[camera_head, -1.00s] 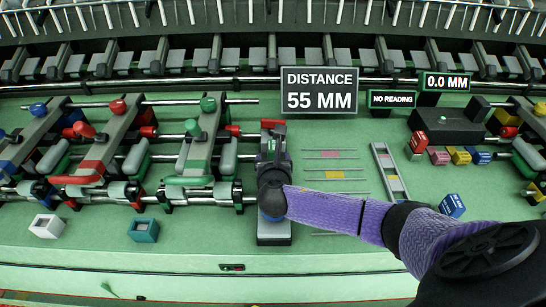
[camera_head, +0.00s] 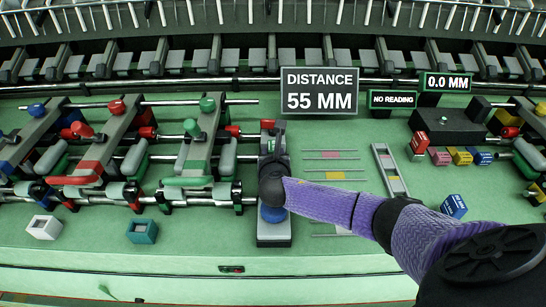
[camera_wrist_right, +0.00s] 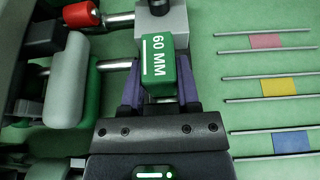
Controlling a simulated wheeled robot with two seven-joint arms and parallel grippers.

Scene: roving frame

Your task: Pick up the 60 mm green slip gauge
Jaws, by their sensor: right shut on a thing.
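The green slip gauge, marked 60 MM (camera_wrist_right: 160,58), is between the two purple fingers of my right gripper (camera_wrist_right: 159,85) in the right wrist view. The fingers are shut on its sides, and its marked top face is clear. Its far end is close to a grey block (camera_wrist_right: 162,22); I cannot tell whether they touch. In the head view my right gripper (camera_head: 273,148) is over the dark upright fixture left of the distance sign, and the gauge is mostly hidden there. My left gripper is not in view.
Steel rods with red knobs and grey levers lie close to the left of the gripper. Rails with pink, yellow and blue pieces (camera_head: 333,175) lie to the right. Red, pink, yellow and blue blocks (camera_head: 461,157) stand farther right. A sign (camera_head: 319,91) reads DISTANCE 55 MM.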

